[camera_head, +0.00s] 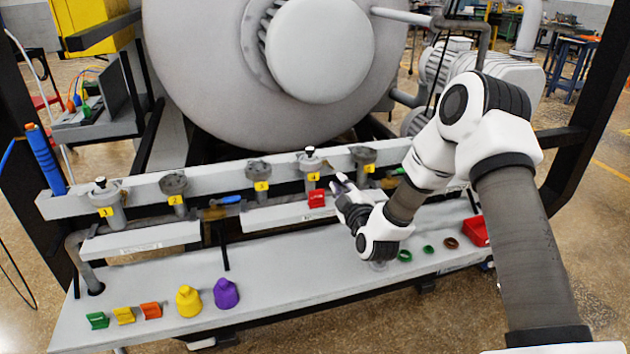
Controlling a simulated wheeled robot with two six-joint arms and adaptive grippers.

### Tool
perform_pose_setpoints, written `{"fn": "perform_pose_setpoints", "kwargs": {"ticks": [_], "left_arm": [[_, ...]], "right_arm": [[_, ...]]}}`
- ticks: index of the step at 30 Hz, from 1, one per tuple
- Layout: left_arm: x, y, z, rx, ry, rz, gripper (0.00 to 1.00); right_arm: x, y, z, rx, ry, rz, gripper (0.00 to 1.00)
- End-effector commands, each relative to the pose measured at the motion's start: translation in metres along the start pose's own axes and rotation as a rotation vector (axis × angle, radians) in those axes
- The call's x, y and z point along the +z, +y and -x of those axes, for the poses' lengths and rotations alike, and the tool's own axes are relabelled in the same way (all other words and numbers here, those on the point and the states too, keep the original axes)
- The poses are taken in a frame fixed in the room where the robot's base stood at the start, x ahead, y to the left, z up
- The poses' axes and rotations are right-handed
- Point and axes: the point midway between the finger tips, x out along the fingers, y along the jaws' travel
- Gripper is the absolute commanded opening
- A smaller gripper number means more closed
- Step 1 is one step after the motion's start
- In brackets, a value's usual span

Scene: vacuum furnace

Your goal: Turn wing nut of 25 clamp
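My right gripper (338,182) reaches in from the right and points up and left toward the rail of valves. Its fingertips are just right of a small red block (317,198) below the fourth valve (309,162). The fingers are small and dark here, and I cannot tell whether they are open or shut. I cannot make out a clamp or its wing nut clearly. A silvery round piece (378,266) lies on the bench below my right wrist, partly hidden by it. My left gripper is not in view.
Several yellow-tagged valves stand along the grey rail (230,180). Green, yellow and orange clips, a yellow knob (188,301) and a purple knob (227,293) sit at the bench's left. Small rings (428,249) and a red bin (475,231) lie at right. The bench middle is clear.

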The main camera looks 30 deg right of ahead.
Motion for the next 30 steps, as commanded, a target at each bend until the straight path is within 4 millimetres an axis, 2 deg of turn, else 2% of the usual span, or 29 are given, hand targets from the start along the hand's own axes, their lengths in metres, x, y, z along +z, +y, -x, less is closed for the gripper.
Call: {"fn": "perform_pose_setpoints", "kwargs": {"ticks": [5,9,13,21,22,23,24,30], "left_arm": [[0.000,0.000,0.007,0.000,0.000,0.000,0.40],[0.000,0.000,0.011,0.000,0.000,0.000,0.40],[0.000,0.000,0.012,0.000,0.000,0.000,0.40],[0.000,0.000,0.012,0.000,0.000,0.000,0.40],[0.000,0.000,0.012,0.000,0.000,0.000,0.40],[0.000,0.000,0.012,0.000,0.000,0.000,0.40],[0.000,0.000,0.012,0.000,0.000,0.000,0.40],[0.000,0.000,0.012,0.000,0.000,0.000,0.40]], "right_arm": [[-0.004,0.002,-0.025,0.001,0.004,0.005,0.18],[-0.004,0.001,-0.053,-0.001,0.004,0.006,0.18],[-0.003,0.000,-0.070,-0.002,0.003,0.006,0.18],[-0.003,-0.001,-0.076,-0.004,0.002,0.004,0.18],[-0.003,-0.001,-0.076,-0.004,0.002,0.004,0.14],[-0.003,-0.001,-0.076,-0.004,0.002,0.004,0.04],[-0.003,-0.001,-0.076,-0.003,0.002,0.004,0.00],[-0.002,-0.001,-0.076,-0.003,0.002,0.004,0.00]]}}
